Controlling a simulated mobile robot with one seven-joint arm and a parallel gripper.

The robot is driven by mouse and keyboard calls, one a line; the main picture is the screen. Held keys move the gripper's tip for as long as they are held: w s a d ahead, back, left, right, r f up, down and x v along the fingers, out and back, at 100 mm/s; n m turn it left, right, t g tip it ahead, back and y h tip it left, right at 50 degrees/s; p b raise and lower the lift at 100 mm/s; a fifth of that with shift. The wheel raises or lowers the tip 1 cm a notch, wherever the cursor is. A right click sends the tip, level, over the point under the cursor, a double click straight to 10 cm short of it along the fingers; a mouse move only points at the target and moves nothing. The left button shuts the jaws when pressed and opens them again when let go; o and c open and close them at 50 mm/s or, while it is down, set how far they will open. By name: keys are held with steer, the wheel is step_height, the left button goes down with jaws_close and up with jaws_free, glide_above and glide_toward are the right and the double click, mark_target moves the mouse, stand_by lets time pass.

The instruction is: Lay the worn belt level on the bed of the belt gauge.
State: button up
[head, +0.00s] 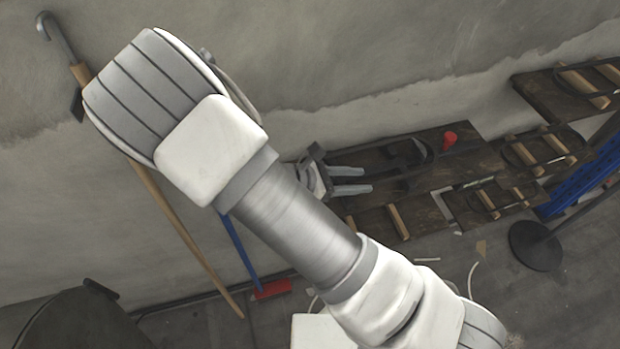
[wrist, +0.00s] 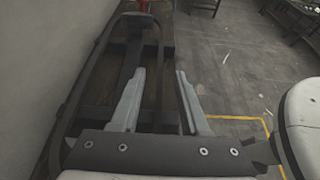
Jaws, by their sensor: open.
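My gripper (head: 368,179) is open above the dark wooden bench, its fingers pointing right in the head view. In the wrist view the two fingers (wrist: 160,73) are apart with nothing held between them. A thin dark curved strip (head: 428,146) shows on the bench beyond the fingertips, near a dark flat piece (head: 405,153). I cannot tell which is the worn belt or the gauge bed; my arm hides part of the bench.
A red piece (head: 449,140) stands on the bench. Boards with pale wooden bars (head: 540,152) and dark loops lie to the right. A black round stand base (head: 536,246) is on the floor. The wall is close on the left of the wrist view; open floor (wrist: 235,60) is right.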

steer(key=b+v, duration=0.1)
steer(key=v, duration=1.2)
steer(key=shift+d+r, duration=0.15)
